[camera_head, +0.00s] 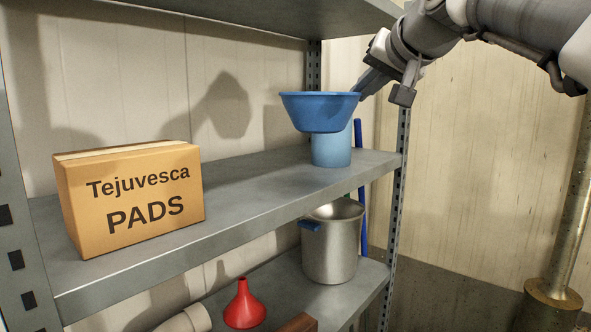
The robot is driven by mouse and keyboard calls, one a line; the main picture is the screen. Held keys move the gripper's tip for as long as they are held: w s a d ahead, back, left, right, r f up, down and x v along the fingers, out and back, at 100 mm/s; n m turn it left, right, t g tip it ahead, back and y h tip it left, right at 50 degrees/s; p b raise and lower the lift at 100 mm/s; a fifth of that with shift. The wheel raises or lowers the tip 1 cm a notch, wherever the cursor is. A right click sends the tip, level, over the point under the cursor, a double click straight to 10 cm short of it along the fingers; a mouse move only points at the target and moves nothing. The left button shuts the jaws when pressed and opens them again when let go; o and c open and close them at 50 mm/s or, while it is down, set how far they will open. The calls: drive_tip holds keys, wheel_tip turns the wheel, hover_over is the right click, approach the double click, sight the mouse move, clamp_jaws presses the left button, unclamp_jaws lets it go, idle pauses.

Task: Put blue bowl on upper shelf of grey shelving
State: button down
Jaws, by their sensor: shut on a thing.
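The blue bowl (318,112) is in the upper middle of the head view, upright, in front of or above a lighter blue cylindrical container (331,150). My gripper (362,88) reaches in from the upper right and is shut on the bowl's right rim. The fingertips are partly hidden at the rim. The grey shelving (270,178) fills the left and middle of the view. The blue container stands on its middle visible board, near the right end. I cannot tell whether the bowl touches the container.
A cardboard box (130,196) marked "Tejuvesca PADS" stands at the left of the same board. The board between box and container is clear. Another board (230,14) hangs above. Below are a metal pot (330,245) and a red funnel (244,305). A post (403,130) stands at right.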

sight(298, 126)
drive_tip(key=w+a+f, duration=0.1)
drive_tip(key=a+f, duration=0.1)
drive_tip(key=a, duration=0.1)
drive_tip(key=w+a+f, duration=0.1)
drive_tip(key=a+f, duration=0.1)
drive_tip(key=a, duration=0.2)
drive_tip(key=w+a+f, duration=0.1)
drive_tip(key=a+f, duration=0.1)
drive_tip(key=a, duration=0.2)
drive_tip(key=shift+w+a+f, duration=0.1)
drive_tip(key=shift+f, duration=2.35)
drive_tip(key=shift+f, duration=0.2)
drive_tip(key=c, duration=1)
unclamp_jaws()
drive_tip(key=shift+r, duration=0.1)
